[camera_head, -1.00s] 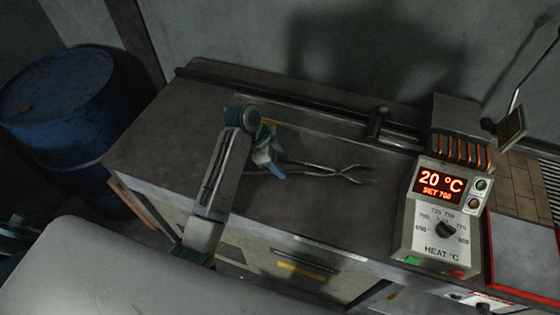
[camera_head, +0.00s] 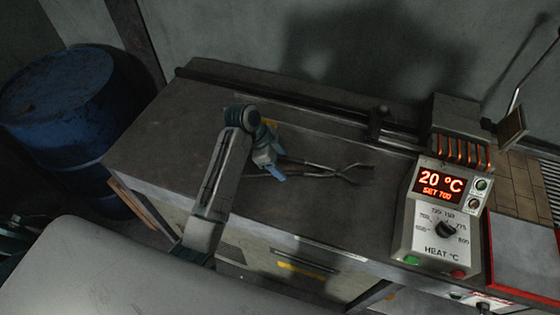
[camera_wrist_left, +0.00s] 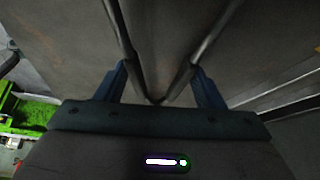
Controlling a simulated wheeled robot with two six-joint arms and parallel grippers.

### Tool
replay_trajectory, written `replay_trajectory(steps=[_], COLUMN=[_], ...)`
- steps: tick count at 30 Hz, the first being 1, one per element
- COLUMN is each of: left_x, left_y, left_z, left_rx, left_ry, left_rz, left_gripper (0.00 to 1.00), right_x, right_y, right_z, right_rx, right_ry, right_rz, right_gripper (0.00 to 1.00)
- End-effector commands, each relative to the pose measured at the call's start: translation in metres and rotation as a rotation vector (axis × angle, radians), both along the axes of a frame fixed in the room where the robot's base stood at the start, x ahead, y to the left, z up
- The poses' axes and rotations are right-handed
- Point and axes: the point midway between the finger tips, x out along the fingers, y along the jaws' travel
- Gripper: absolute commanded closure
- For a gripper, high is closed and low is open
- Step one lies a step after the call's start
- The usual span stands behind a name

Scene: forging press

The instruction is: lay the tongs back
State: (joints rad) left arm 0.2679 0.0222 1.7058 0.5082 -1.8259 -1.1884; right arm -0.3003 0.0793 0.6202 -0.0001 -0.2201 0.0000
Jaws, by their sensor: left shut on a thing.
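The dark metal tongs (camera_head: 330,171) extend to the right from my left gripper over the grey bench top, their forked jaws pointing away from it. My left gripper (camera_head: 279,170) is shut on the tongs. In the left wrist view the two rods of the tongs (camera_wrist_left: 125,40) run between the blue fingers of my left gripper (camera_wrist_left: 160,83) and come together near the palm. The tongs are low over the bench; I cannot tell whether they touch it. My right gripper is not in view.
The heater control box (camera_head: 436,222) stands to the right, showing 20 °C and set 700. Behind it is a copper coil (camera_head: 465,152). A dark rail (camera_head: 300,105) runs along the bench back. A blue barrel (camera_head: 62,105) stands left. The bench's left part is clear.

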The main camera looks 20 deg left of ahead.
Motion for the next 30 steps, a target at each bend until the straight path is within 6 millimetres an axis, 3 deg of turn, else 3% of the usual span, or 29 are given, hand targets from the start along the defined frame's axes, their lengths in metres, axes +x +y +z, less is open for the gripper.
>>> replay_trajectory(steps=[7,9,15,19,26,30], left_x=[0.0,0.0,0.0,0.0,0.0,-0.001], left_y=[0.0,0.0,0.0,0.0,0.001,0.007], left_z=[0.001,0.001,0.001,0.0,0.0,0.01], left_rx=[0.0,-0.001,-0.001,0.0,0.001,0.002], left_ry=[-0.002,-0.002,-0.001,0.0,0.002,-0.003], left_rz=[0.0,0.0,0.0,0.0,0.0,0.0], left_gripper=[0.44,0.25,0.23,0.0,0.0,0.0], right_x=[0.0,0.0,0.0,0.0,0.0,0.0], right_y=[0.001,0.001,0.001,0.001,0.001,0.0], right_z=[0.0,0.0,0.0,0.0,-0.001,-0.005], right_rx=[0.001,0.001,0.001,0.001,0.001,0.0], right_ry=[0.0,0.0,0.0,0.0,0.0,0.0], right_rz=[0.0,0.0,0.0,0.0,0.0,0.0], right_gripper=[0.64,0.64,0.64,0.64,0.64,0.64])
